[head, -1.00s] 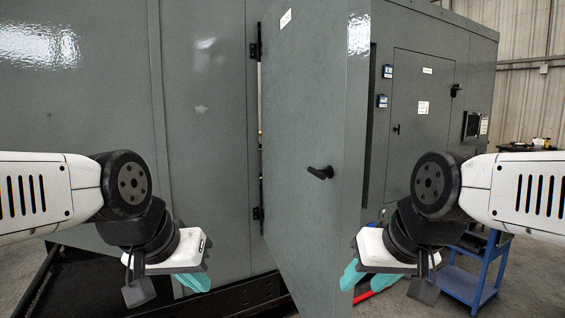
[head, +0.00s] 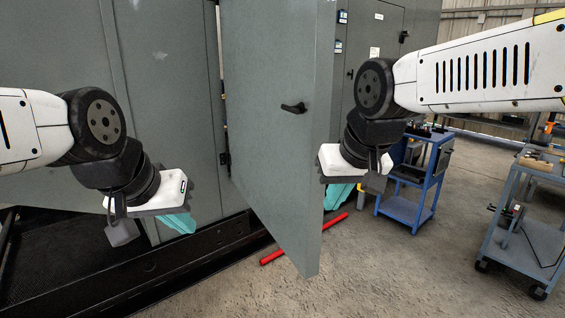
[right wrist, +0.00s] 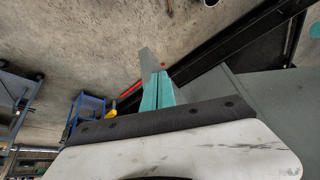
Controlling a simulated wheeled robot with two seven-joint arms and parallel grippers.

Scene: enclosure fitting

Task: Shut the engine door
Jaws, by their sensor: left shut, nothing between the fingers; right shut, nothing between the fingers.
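The grey engine door (head: 272,130) stands ajar in the middle of the head view, swung out from the grey enclosure on hinges at its left. A black handle (head: 293,108) sits on its face. My right gripper (head: 338,197) is shut and empty, at the right of the door's free edge, partly behind it in the picture. In the right wrist view its teal fingers (right wrist: 158,92) are together, close beside a grey panel edge; I cannot tell whether they touch it. My left gripper (head: 180,222) is shut and empty, low in front of the enclosure wall at left.
A blue cart (head: 404,208) stands behind my right arm, and a grey-blue cart (head: 530,243) is at far right. A red bar (head: 335,222) lies on the floor beyond the door. A black base frame (head: 160,268) runs below the enclosure.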

